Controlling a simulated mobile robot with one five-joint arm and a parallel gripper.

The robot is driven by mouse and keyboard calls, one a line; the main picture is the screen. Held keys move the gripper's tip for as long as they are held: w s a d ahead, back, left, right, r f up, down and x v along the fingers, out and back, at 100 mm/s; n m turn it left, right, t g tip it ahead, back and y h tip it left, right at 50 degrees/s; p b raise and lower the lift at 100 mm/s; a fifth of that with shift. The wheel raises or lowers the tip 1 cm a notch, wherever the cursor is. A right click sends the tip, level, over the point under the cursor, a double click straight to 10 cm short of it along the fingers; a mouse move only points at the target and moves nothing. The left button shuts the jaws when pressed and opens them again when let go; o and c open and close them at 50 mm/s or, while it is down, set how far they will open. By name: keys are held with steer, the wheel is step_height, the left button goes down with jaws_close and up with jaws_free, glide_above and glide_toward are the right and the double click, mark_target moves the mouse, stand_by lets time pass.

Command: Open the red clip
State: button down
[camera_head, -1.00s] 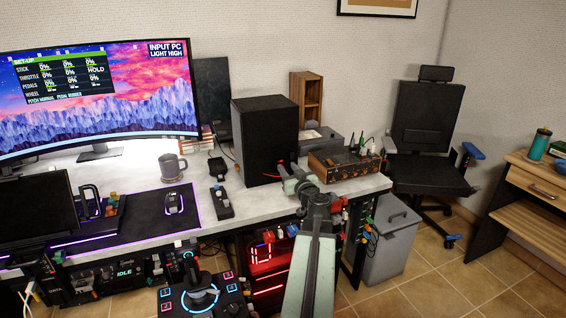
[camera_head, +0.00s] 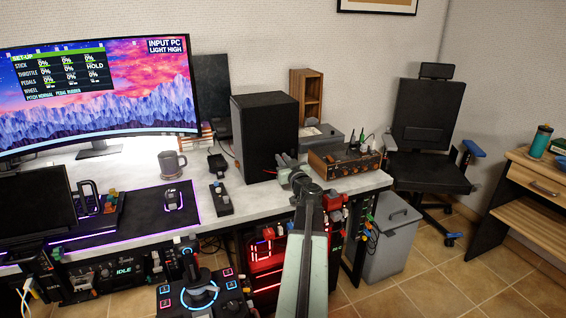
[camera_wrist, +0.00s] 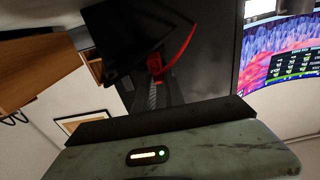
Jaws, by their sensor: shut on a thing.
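The red clip (camera_wrist: 155,64) shows in the wrist view as a small red piece at the end of a ridged grey finger, against the dark speaker. A red curved strip like a cable (camera_wrist: 182,48) runs up and right from it. My gripper (camera_wrist: 157,78) appears shut on the red clip; the other finger is hard to make out. In the head view my gripper (camera_head: 287,166) is in front of the lower right of the black speaker (camera_head: 265,135).
A wooden-sided box with knobs (camera_head: 345,162) stands close to the right of my gripper. A mug (camera_head: 172,165) and a small black switch unit (camera_head: 221,198) are on the desk to the left. A grey bin (camera_head: 390,240) stands right of the desk.

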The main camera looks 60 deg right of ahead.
steer(key=shift+a+f+t+b, duration=0.1)
steer(key=shift+f+t+b, duration=0.25)
steer(key=shift+b, duration=0.3)
steer(key=shift+r, duration=0.2)
steer(key=c, duration=1.4)
jaws_free()
steer(key=shift+s, duration=0.1)
steer(key=shift+s+h, duration=0.1)
steer(key=shift+h, duration=0.2)
steer(key=v, duration=0.7)
steer(key=shift+s+a+b, duration=0.25)
steer(key=shift+b, duration=0.15)
